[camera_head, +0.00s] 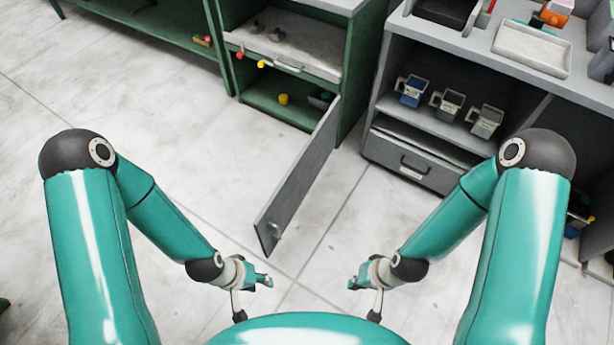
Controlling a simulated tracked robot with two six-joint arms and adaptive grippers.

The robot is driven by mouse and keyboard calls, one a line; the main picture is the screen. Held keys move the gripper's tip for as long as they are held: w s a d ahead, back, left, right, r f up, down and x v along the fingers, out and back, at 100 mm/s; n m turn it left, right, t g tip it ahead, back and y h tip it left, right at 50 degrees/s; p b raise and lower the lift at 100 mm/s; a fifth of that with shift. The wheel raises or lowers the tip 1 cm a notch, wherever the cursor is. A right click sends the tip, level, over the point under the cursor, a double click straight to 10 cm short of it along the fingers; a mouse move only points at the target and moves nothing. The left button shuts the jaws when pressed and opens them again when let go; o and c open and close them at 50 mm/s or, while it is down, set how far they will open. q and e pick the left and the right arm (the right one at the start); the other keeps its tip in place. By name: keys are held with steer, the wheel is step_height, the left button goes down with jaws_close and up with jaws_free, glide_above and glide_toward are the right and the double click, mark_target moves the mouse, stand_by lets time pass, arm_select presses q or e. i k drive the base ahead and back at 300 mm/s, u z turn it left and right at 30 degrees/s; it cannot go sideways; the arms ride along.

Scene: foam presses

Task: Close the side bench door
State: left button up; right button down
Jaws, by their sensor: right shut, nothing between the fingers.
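The side bench (353,60) is a green cabinet with a grey top, at the top middle of the head view. Its grey door (303,180) stands open and swings out over the floor towards me. A small handle (277,231) is near the door's free end. My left gripper (266,281) is low in the view, below the door's free end and apart from it. Its finger opening is too small to tell. My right gripper (354,281) is shut and empty, to the right of the door, touching nothing.
A grey bench (445,125) on the right holds several mugs (449,104) on a shelf above a drawer (410,163). Inside the side bench are a yellow object (283,99) and a dark box. A green shelf (160,35) stands at the upper left. The floor left of the door is clear.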

mark_target(274, 220)
steer(key=u, duration=0.1)
steer(key=i, duration=0.15)
steer(key=z, duration=0.25)
steer(key=k, duration=0.45)
steer(key=z, duration=0.55)
steer(key=i, duration=0.6)
steer(key=u, duration=0.35)
